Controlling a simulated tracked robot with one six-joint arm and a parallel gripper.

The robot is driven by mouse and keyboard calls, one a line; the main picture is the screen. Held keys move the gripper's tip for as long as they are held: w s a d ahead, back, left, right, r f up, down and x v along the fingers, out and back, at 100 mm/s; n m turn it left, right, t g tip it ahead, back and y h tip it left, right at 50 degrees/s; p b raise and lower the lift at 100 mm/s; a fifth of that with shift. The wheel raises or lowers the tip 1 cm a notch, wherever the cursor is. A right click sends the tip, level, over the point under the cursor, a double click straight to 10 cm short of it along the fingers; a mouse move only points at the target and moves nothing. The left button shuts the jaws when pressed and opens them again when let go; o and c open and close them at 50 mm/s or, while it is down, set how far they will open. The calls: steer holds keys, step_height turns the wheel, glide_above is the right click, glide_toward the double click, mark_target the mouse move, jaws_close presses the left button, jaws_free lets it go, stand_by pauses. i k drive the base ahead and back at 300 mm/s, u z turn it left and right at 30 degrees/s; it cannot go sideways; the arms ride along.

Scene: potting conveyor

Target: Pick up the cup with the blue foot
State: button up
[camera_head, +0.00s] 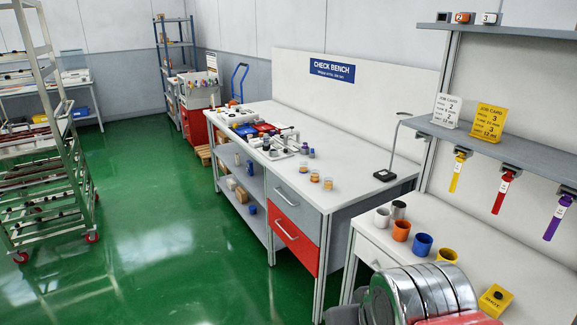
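No blue foot can be made out on any cup from here. On the near right bench stand a white cup (382,217), a grey metal cup (398,209), an orange cup (401,232), a blue cup (422,245) and a yellow cup (447,256). Their lower ends are small and partly hidden. On the check bench stand several small orange-and-pale cups (315,177), too small to tell their feet. A rounded metal part of what looks like my arm fills the bottom right. My gripper's fingers do not show.
The check bench (350,172) has a black-based stand (384,175) and crowded small parts at its far end. A yellow block (495,299) lies on the near bench (480,240). A wheeled rack (45,150) stands at left. The green floor between is clear.

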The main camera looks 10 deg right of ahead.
mark_target(303, 165)
steer(key=u, duration=0.4)
steer(key=i, duration=0.7)
steer(key=u, duration=0.6)
steer(key=i, duration=1.5)
steer(key=z, duration=0.5)
steer(key=i, duration=0.65)
steer(key=z, duration=0.65)
steer(key=i, duration=0.5)
steer(key=z, duration=0.3)
